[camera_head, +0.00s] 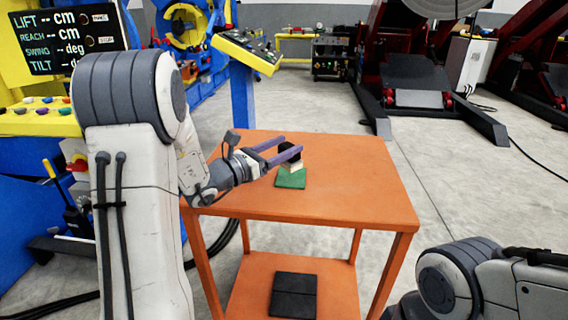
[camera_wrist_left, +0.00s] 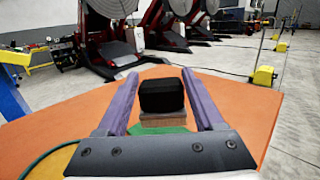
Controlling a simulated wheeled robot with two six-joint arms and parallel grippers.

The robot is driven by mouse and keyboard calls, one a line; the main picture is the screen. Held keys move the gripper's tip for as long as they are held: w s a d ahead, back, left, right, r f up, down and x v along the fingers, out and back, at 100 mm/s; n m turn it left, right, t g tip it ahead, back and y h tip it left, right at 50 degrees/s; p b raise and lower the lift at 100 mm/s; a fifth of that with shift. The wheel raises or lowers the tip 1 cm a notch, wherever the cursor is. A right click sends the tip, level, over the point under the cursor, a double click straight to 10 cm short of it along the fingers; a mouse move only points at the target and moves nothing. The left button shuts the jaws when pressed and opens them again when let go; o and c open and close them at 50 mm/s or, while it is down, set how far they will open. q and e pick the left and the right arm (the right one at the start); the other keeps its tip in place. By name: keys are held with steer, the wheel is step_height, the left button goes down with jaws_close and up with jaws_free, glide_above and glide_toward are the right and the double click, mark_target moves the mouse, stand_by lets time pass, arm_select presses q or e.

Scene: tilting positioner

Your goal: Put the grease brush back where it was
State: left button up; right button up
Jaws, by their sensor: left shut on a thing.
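The grease brush (camera_head: 290,157) is a black block with a pale wooden part under it. It also shows in the left wrist view (camera_wrist_left: 161,95), between the two purple fingers. My left gripper (camera_head: 291,147) is shut on its black part, over the orange table. A green mat (camera_head: 291,181) lies directly below the brush and is partly covered by it. I cannot tell whether the wooden part touches the mat. My right gripper is out of view; only part of my right arm shows at the lower right.
The orange table (camera_head: 345,180) is otherwise bare on top. Its lower shelf holds a dark flat pad (camera_head: 294,294). A blue post with a yellow control panel (camera_head: 246,52) stands behind the table's left corner. Red and dark machines (camera_head: 415,80) stand further back.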

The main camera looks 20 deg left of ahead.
arm_select(q)
steer(key=shift+w+f, duration=0.35)
steer(key=shift+f, duration=0.05)
steer(key=shift+f+b, duration=0.4)
steer(key=shift+f, duration=1.4)
steer(key=shift+f+b, duration=0.25)
steer(key=shift+b, duration=0.05)
steer(key=o, duration=1.4)
steer(key=shift+r, duration=0.1)
steer(key=shift+r, duration=0.1)
